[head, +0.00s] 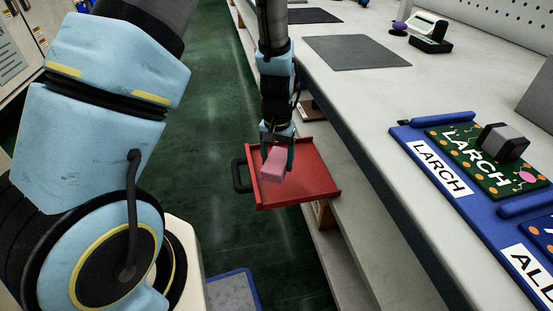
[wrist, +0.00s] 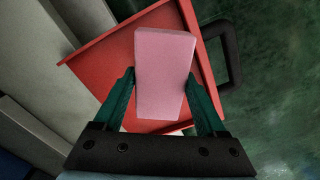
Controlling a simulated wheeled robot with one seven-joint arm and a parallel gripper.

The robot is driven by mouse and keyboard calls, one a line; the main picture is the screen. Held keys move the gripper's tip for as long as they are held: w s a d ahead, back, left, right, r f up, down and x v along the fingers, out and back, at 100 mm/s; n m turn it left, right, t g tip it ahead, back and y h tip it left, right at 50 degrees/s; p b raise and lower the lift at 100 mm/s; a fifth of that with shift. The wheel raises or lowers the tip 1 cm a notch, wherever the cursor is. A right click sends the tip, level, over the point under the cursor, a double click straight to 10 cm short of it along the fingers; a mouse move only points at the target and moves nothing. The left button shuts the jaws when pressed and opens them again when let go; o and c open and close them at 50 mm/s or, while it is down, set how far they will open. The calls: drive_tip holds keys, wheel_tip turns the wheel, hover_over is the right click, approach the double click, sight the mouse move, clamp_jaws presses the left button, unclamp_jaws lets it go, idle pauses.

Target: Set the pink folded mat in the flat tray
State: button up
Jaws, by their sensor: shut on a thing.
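The pink folded mat (head: 276,165) is a small block held at the end of my arm, over a red flat tray in the head view. In the wrist view the mat (wrist: 165,70) sits between the two green fingers of my gripper (wrist: 163,103). My gripper (head: 277,145) is shut on it. The red flat tray (head: 318,184) has low walls and a black handle on its left side. In the wrist view the tray (wrist: 100,82) lies behind the mat. I cannot tell whether the mat touches the tray floor.
The tray juts out from under the long grey workbench (head: 365,95) over the green floor (head: 215,130). On the bench lie a dark mat (head: 357,52), a blue panel (head: 412,137) with a green LARCH board (head: 465,150), and a black-and-white device (head: 430,35). A lower shelf (head: 345,250) runs below.

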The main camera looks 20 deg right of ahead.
sight(277, 160)
drive_tip(key=shift+r, duration=0.1)
drive_tip(key=shift+f+b, duration=1.75)
drive_tip(key=shift+f, duration=1.35)
drive_tip(key=shift+f, duration=0.5)
drive_tip(key=o, duration=1.4)
drive_tip(key=shift+r, duration=0.1)
wheel_tip(277, 160, up, 11)
drive_tip(key=shift+f+p, duration=0.15)
drive_tip(key=shift+p, duration=0.8)
